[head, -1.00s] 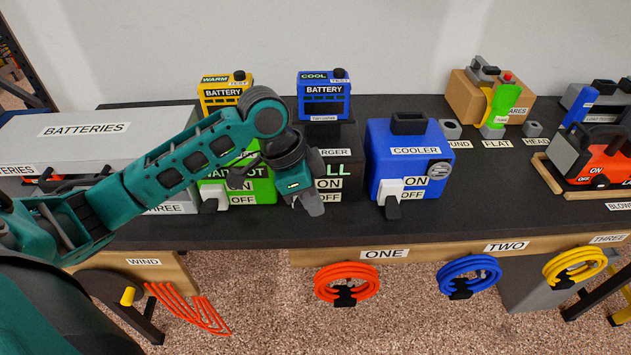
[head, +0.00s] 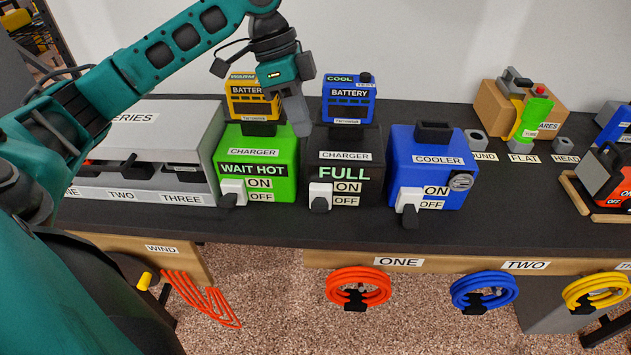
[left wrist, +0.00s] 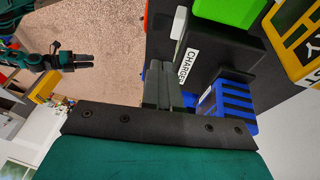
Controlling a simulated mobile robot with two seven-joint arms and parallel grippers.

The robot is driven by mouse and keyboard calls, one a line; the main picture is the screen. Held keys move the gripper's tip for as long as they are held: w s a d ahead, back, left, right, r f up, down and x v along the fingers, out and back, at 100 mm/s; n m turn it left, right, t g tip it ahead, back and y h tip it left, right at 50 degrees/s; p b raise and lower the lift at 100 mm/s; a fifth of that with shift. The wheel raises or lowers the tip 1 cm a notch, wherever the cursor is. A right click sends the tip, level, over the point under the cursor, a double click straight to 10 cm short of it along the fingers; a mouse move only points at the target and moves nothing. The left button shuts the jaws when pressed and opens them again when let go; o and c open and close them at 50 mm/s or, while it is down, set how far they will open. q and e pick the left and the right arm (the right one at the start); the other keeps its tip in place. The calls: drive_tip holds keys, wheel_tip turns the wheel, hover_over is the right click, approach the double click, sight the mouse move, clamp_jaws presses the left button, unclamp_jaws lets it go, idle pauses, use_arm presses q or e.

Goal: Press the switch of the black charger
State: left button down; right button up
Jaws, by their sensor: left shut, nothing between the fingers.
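The black charger (head: 366,166) stands on the bench between the green charger and the blue cooler. Its display reads FULL in green. Its switch (head: 320,197), a white plate with a black lever, is at the lower left of its front; the lever hangs down beside the OFF label. A blue COOL battery (head: 348,100) sits in its top. My left gripper (head: 301,128) is shut and empty, above the charger's upper left edge, apart from the switch. In the left wrist view its fingers (left wrist: 161,90) are together before the charger (left wrist: 222,48). My right gripper (left wrist: 83,61) shows small there.
The green charger (head: 284,158) reads WAIT HOT and holds a yellow battery (head: 250,106). The blue cooler (head: 440,146) stands at right with its own switch. The grey battery box (head: 205,135) is at left. The bench front (head: 330,228) is clear.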

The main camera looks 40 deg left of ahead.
use_arm(q)
drive_tip(key=b, duration=0.1)
approach(323, 205)
drive_tip(key=x, duration=0.5)
drive_tip(key=shift+w+r, duration=0.1)
drive_tip(key=shift+w, duration=0.05)
drive_tip(key=shift+s+d+f, duration=0.1)
drive_tip(key=shift+s+f, duration=0.1)
drive_tip(key=shift+f, duration=0.4)
